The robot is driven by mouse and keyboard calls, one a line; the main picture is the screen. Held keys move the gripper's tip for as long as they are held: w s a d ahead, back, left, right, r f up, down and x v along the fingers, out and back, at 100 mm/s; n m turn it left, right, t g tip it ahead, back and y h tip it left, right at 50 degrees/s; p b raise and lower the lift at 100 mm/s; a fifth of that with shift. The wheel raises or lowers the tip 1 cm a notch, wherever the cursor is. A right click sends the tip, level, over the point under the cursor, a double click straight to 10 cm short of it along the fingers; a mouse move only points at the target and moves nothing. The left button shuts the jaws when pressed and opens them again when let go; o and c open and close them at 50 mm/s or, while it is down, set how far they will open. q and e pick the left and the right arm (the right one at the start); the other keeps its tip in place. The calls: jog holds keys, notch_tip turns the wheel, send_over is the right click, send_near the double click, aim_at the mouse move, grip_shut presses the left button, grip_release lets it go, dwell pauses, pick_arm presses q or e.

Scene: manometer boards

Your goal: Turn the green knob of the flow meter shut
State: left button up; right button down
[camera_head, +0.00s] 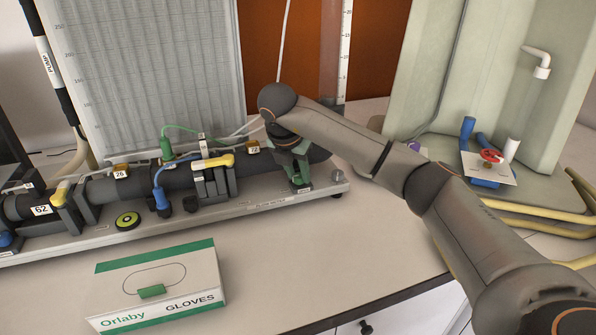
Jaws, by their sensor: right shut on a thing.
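The flow meter is a dark horizontal pipe assembly (180,178) on a long grey base with a small label along its front edge. My right gripper (299,178) comes down over the right end of the pipe, with its arm reaching in from the lower right. It is shut on the green knob (303,188), which shows only in part beneath and between the fingers. The fingers and wrist hide the rest of the knob, so its angle cannot be told. My left gripper is not in view.
A gloves box (200,262) lies on the bench in front of the base. A yellow-black round item (127,221) sits by the pipe. A red valve wheel (490,156) and yellow hoses (530,224) are at the right. The bench right of the gloves box is clear.

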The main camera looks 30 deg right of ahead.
aim_at(293, 190)
dwell(0.5)
jog(key=c, duration=0.9)
grip_release()
jog(key=shift+o, duration=0.2)
jog(key=v, duration=0.5)
jog(key=shift+r, duration=0.15)
jog(key=p+v, duration=0.1)
jog(key=v, duration=0.6)
jog(key=shift+r+p, duration=0.15)
jog(key=shift+p, duration=0.25)
